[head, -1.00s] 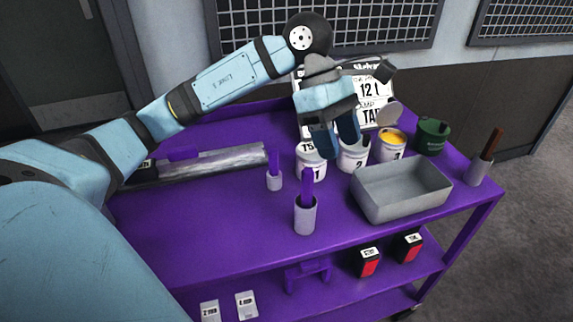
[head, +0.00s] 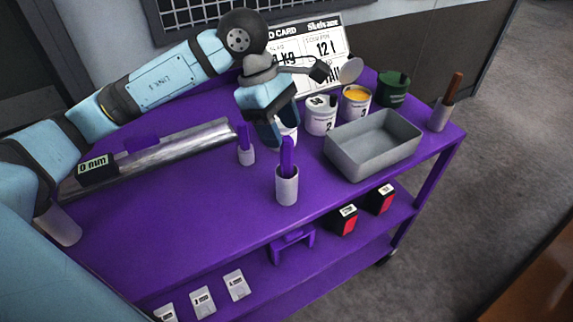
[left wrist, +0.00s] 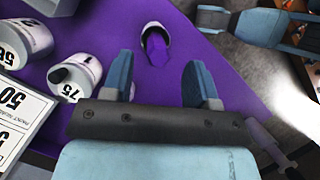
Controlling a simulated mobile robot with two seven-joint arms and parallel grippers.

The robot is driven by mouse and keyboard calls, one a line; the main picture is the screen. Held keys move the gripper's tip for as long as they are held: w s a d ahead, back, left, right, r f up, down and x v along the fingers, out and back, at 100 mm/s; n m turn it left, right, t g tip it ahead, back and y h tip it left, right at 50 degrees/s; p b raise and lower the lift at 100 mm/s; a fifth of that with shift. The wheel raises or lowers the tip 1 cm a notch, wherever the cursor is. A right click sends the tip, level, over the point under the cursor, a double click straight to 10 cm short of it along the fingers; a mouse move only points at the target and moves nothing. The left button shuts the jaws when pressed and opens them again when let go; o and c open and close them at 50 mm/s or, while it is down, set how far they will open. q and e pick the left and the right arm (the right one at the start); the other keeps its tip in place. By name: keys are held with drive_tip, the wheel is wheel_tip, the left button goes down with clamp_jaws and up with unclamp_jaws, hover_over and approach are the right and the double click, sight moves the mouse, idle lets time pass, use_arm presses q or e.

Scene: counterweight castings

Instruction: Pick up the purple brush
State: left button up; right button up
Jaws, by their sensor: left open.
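Two purple handles stand upright in pale grey cups on the purple cart top: a larger one (head: 287,156) in the front cup (head: 287,188) and a smaller one (head: 243,137) in a cup (head: 246,156) behind and left. I cannot tell from shape which is the purple brush. My left gripper (head: 278,135) is open, pointing down, just behind the front cup and in front of the cans. In the left wrist view a purple handle (left wrist: 157,46) in a cup lies beyond the gap between the open fingers (left wrist: 158,68), with nothing between them.
White cans (head: 321,115), one with yellow contents (head: 356,103), and a green can (head: 393,89) stand behind a grey tray (head: 366,147). A brown handle (head: 453,87) stands in a cup at right. A metal bar (head: 180,149) lies at left.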

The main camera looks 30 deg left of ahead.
sight(291, 152)
use_arm(q)
drive_tip(key=shift+x, duration=2.95)
drive_tip(key=shift+w, duration=0.1)
clamp_jaws()
